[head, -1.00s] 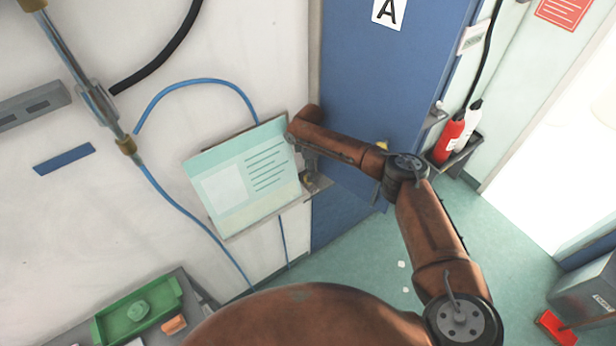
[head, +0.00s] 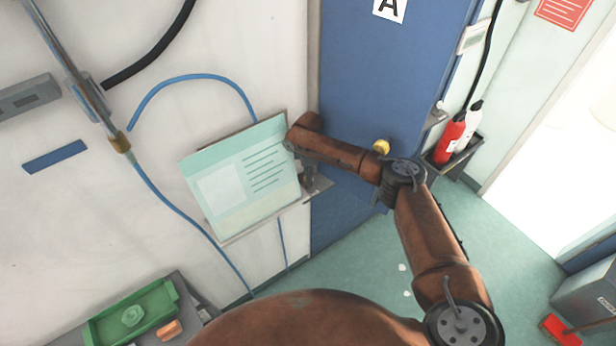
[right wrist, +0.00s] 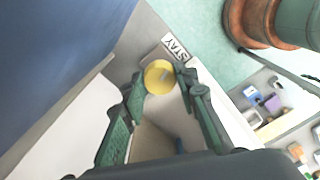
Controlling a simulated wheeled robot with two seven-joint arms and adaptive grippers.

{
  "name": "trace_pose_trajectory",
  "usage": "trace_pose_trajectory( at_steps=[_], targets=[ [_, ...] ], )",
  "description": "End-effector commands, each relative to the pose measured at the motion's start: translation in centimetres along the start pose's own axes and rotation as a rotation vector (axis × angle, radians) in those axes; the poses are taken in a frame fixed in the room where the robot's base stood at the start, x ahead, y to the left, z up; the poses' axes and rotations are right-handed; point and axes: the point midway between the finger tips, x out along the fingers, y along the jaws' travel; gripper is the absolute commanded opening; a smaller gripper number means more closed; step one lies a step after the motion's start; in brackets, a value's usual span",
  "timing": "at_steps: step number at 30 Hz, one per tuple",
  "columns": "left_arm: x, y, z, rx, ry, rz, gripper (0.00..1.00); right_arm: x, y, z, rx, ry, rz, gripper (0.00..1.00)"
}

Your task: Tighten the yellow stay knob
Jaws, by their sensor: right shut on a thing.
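The yellow stay knob (right wrist: 159,77) is a round yellow disc beside a plate marked "STAY" (right wrist: 177,47) in the right wrist view. My right gripper (right wrist: 162,84) has its two dark fingers on either side of the knob and is shut on it. In the head view my right gripper (head: 308,178) is at the small grey bracket (head: 321,187) by the right edge of the pale green board. The knob is hidden there behind the gripper and wrist. My left gripper is not in view.
The pale green board (head: 240,180) stands close to my right wrist. A blue door (head: 375,70) with a yellow round part (head: 382,146) is behind my arm. A fire extinguisher (head: 449,140) stands to the right. A green tray (head: 135,318) is at lower left.

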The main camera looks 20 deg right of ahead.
Motion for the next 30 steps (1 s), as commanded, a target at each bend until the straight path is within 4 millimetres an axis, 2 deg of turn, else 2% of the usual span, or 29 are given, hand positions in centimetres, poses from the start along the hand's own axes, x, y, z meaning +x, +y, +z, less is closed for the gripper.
trace_pose_trajectory(
  at_steps=[6, 16, 30],
  targets=[
    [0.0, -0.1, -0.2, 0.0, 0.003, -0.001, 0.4, 0.0, 0.0, 0.0, 0.0, 0.0, 0.0, 0.04],
    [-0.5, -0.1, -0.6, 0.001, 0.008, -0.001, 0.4, -0.1, 0.0, 0.0, 0.066, 0.001, 0.0, 0.04],
    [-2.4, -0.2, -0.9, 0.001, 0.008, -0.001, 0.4, -0.1, -0.1, 0.0, 0.38, 0.001, -0.003, 0.04]
  ],
)
